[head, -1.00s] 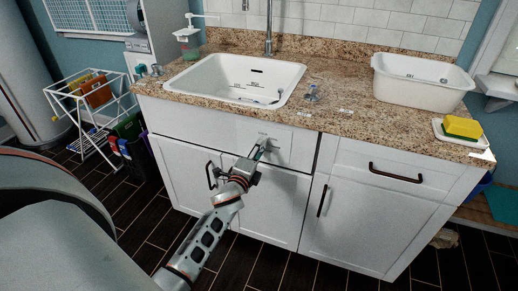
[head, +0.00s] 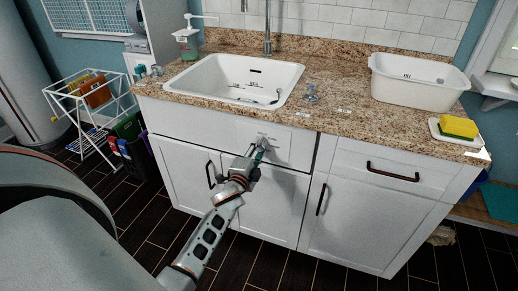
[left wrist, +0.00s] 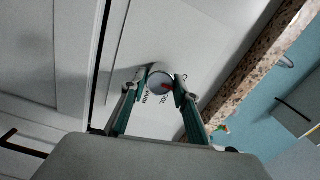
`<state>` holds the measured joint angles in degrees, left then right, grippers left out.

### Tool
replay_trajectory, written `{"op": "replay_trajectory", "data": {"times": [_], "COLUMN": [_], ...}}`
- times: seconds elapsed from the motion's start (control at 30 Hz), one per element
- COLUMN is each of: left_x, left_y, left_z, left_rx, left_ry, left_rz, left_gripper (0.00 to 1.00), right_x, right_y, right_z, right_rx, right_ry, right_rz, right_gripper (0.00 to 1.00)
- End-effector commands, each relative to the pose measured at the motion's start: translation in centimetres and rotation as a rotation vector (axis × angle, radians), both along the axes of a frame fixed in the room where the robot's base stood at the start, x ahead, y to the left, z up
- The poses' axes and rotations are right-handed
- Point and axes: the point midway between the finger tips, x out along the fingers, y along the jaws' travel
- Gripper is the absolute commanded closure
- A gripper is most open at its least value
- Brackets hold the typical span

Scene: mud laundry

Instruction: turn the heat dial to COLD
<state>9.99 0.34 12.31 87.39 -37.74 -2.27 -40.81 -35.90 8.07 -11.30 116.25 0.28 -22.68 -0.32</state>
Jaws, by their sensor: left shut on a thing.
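In the head view my left gripper (head: 258,154) reaches the panel and mostly hides the dial. My right gripper is not in view.
A white sink (head: 237,80) is set in the granite counter (head: 330,105) above the panel. A white basin (head: 418,82) and a yellow sponge (head: 458,127) stand at the right. Dark handles (head: 393,170) stick out from the cabinet fronts. A drying rack (head: 88,110) stands at the left.

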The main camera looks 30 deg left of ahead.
Motion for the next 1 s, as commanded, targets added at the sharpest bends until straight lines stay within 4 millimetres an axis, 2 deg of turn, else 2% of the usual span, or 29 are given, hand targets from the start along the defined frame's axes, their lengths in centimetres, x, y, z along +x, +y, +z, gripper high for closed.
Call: {"op": "replay_trajectory", "data": {"times": [0.13, 0.17, 0.2, 0.53, 0.67, 0.77, 1.0], "left_x": [0.0, 0.0, 0.0, 0.0, -0.8, -2.2, -7.0], "left_y": [-0.1, -0.1, -0.1, 0.0, -0.2, -0.6, -1.7], "left_z": [-0.1, -0.1, -0.1, 0.0, -0.1, -0.2, -0.2], "left_rx": [-0.002, -0.002, -0.002, 0.0, 0.0, 0.001, -0.001], "left_ry": [0.0, 0.0, 0.0, 0.0, 0.001, 0.002, 0.003], "left_rz": [-0.001, -0.001, -0.001, 0.0, 0.0, -0.001, -0.001], "left_gripper": [0.92, 0.63, 0.54, 0.54, 0.54, 0.54, 0.54], "right_x": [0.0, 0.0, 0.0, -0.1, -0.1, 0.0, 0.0], "right_y": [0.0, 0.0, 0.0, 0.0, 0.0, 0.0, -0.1], "right_z": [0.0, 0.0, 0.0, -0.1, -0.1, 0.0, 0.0], "right_rx": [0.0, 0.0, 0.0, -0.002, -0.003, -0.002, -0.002], "right_ry": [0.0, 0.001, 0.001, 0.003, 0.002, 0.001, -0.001], "right_rz": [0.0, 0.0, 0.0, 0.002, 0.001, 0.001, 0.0], "right_gripper": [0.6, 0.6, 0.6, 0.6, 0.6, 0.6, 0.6]}}
